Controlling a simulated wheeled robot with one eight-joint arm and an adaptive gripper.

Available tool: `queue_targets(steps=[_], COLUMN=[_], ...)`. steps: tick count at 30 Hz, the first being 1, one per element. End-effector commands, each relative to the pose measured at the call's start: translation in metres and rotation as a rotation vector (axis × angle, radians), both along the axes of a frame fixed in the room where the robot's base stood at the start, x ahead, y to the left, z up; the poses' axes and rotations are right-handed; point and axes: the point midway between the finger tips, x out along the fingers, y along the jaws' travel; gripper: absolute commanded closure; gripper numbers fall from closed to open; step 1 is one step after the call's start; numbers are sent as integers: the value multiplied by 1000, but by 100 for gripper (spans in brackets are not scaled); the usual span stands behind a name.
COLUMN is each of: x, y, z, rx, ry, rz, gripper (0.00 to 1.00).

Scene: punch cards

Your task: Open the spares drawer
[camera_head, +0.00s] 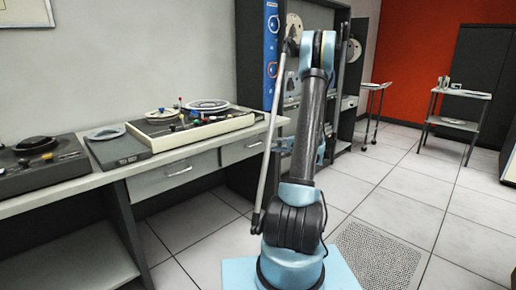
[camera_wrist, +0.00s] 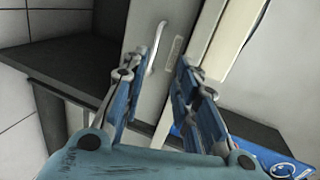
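Two pale grey drawers sit under the desk top in the head view, a left drawer (camera_head: 150,186) and a right drawer (camera_head: 232,155), each with a bar handle. Both look shut. I cannot tell which is the spares drawer. In the wrist view a drawer front (camera_wrist: 147,25) shows a curved metal handle (camera_wrist: 158,42) and a small label (camera_wrist: 174,56), too small to read. My gripper (camera_wrist: 162,68) is open and empty, its fingertips on either side of the handle's line. Contact cannot be seen. In the head view my arm mostly hides the gripper.
The desk top (camera_head: 100,172) carries a tape deck (camera_head: 190,127) and a turntable-like unit (camera_head: 40,163). A tall cabinet with a blue panel (camera_head: 270,60) stands beyond the desk's right end. A small trolley (camera_head: 460,94) stands at right. The tiled floor (camera_head: 400,205) is largely clear.

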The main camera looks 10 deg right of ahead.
Motion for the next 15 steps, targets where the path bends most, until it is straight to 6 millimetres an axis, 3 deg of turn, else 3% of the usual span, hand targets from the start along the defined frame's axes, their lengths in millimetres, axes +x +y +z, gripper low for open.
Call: queue_targets(steps=[7,15], x=[12,26], y=[-24,-16], z=[-17,-22], rx=[64,71], ry=[-33,-36], rz=[-40,-42], gripper=[72,72])
